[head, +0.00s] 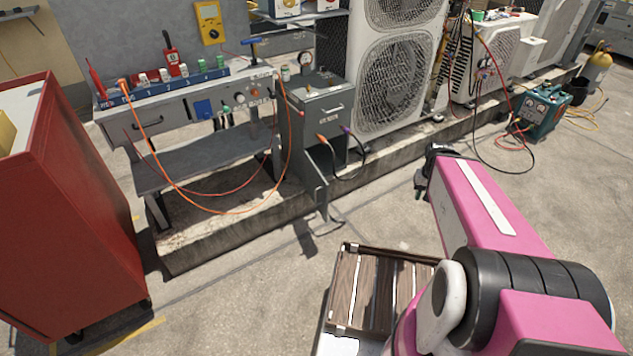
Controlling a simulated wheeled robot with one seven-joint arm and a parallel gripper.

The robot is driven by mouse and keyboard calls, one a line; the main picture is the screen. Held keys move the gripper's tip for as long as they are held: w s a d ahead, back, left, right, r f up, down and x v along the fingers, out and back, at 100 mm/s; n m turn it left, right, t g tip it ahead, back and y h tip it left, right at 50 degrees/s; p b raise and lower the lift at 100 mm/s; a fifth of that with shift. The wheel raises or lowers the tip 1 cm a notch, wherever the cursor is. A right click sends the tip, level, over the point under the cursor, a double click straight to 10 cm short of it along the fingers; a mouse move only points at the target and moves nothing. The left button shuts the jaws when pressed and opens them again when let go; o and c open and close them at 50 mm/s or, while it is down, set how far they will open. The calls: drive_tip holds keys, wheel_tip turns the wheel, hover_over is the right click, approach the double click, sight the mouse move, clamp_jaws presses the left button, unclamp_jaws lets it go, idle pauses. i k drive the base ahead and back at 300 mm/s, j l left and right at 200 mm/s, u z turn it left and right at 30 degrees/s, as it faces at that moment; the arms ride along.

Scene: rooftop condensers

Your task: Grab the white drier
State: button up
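A blue rack (175,84) with numbered places lies along the back of the grey workbench at the upper left. Several small upright pieces stand in it; a whitish one (143,80) is near its left end, and others have green tops. They are too small for me to tell which is the white drier. My gripper (420,187) is the dark end of the pink arm, right of centre, over the open floor. It is well to the right of the bench and apart from the rack. Its fingers are small and dark, and I see nothing clearly between them.
A red cabinet (75,215) stands at the left. A grey box-shaped unit (325,110) adjoins the bench, with orange hoses hanging in front. A concrete curb (235,228) runs below. Condensers (392,80) stand behind.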

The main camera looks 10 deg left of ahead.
sight(285, 69)
drive_tip(key=i+l+u, duration=0.2)
drive_tip(key=i+l, duration=0.2)
drive_tip(key=i+l+u, duration=0.25)
drive_tip(key=i+l, duration=0.2)
drive_tip(key=i+l+u, duration=0.2)
drive_tip(key=i+l, duration=0.2)
drive_tip(key=l, duration=0.25)
